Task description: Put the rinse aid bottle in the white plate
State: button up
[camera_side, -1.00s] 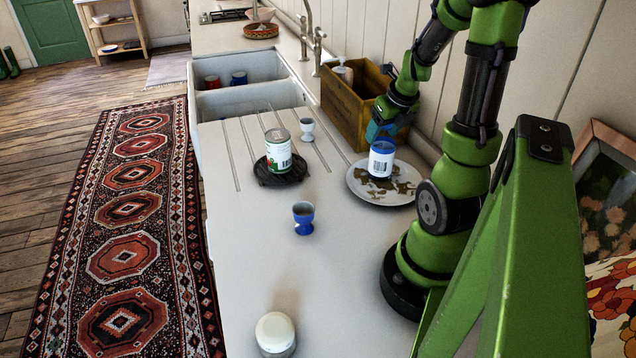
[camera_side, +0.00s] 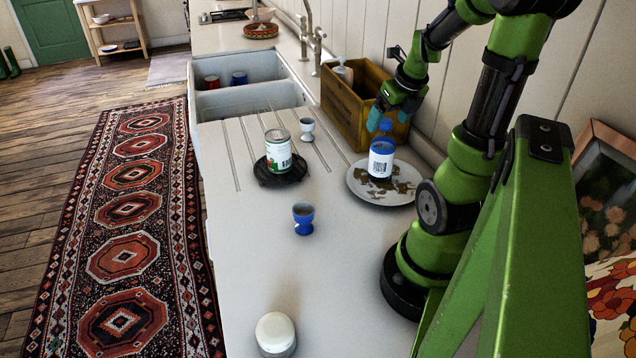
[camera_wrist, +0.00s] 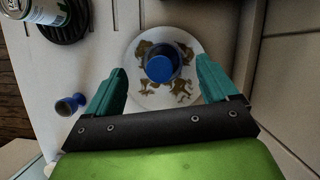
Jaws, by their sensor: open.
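The rinse aid bottle (camera_side: 382,160), blue with a white barcode label, stands upright on the white plate (camera_side: 401,198). The plate has brown patches on its surface. In the wrist view, the bottle's blue cap (camera_wrist: 159,68) shows from above, with the plate's rim (camera_wrist: 143,103) around it. My gripper (camera_side: 387,117) is open above the bottle, its teal fingers spread to either side of the cap and apart from it in the wrist view. It holds nothing.
A wooden box (camera_side: 345,113) stands behind the plate against the wall. A can (camera_side: 278,152) sits on a dark round trivet (camera_side: 264,177) to the left. A blue egg cup (camera_side: 303,219) and a white-lidded jar (camera_side: 275,333) stand on otherwise clear counter in front.

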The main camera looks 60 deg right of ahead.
jog(key=v, duration=0.7)
jog(key=w+a+r+n+t+y, duration=0.1)
jog(key=w+a+n, duration=0.3)
jog(key=a+n, duration=0.4)
jog(key=w+a+r+n+t+y, duration=0.1)
jog(key=w+a+n, duration=0.45)
jog(key=n, duration=0.55)
jog(key=s+a+n+t+y, duration=0.1)
jog(key=a+n+y, duration=0.1)
jog(key=a+n, duration=1.3)
jog(key=n, duration=0.5)
jog(key=shift+s+a+y, duration=0.15)
jog(key=shift+y, duration=0.25)
